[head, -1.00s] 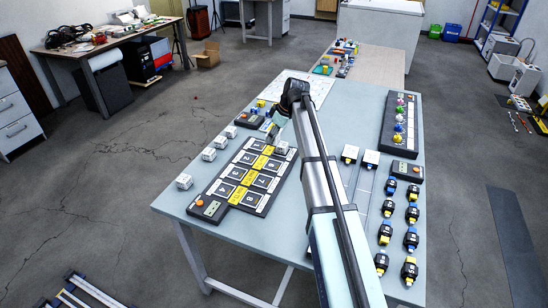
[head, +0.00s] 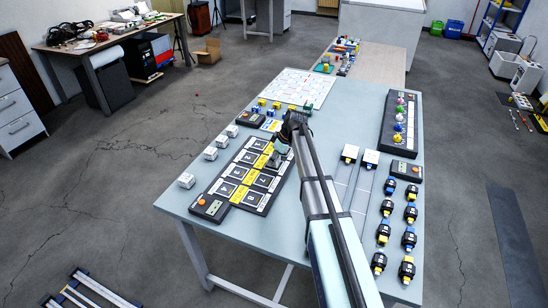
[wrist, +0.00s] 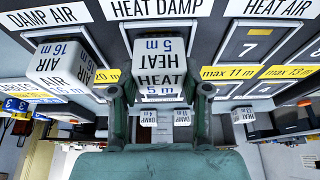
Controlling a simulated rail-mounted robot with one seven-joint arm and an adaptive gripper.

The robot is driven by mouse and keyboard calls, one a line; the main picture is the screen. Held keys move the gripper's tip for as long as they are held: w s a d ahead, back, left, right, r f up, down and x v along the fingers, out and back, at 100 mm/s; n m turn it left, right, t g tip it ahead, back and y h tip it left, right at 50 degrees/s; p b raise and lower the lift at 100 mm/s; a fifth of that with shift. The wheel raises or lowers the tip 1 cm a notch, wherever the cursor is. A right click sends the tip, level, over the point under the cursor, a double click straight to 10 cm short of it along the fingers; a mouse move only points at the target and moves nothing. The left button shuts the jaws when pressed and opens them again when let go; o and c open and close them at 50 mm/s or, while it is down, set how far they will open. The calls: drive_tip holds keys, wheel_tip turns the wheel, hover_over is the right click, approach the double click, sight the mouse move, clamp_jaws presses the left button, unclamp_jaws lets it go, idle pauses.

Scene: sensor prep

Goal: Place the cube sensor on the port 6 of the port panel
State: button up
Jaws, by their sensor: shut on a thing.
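My gripper (head: 277,160) is over the dark port panel (head: 253,199) in the head view. In the wrist view its two fingers (wrist: 160,103) are shut on a white cube sensor (wrist: 160,62) marked HEAT and 5 m. The cube appears in front of a port under the HEAT DAMP label (wrist: 160,8); whether it touches the panel cannot be told. Port 7 (wrist: 257,31) shows empty to its right. A second white cube (wrist: 66,62), marked AIR and 16 m, is at the panel to its left. The number of the port behind the held cube is hidden.
Several white cubes (head: 210,153) stand in a row along the table's left side. Black plugs with yellow or blue ends (head: 411,212) line the right side, beside a control box (head: 406,171). A white board (head: 297,84) lies at the back left of the table.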

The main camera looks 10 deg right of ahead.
drive_tip(key=shift+f, duration=0.15)
drive_tip(key=o, duration=1.1)
drive_tip(key=shift+o, duration=0.2)
drive_tip(key=shift+r, duration=0.3)
drive_tip(key=b+v, duration=0.2)
drive_tip(key=v, duration=0.9)
drive_tip(key=shift+r, duration=0.4)
drive_tip(key=shift+s+d, duration=0.1)
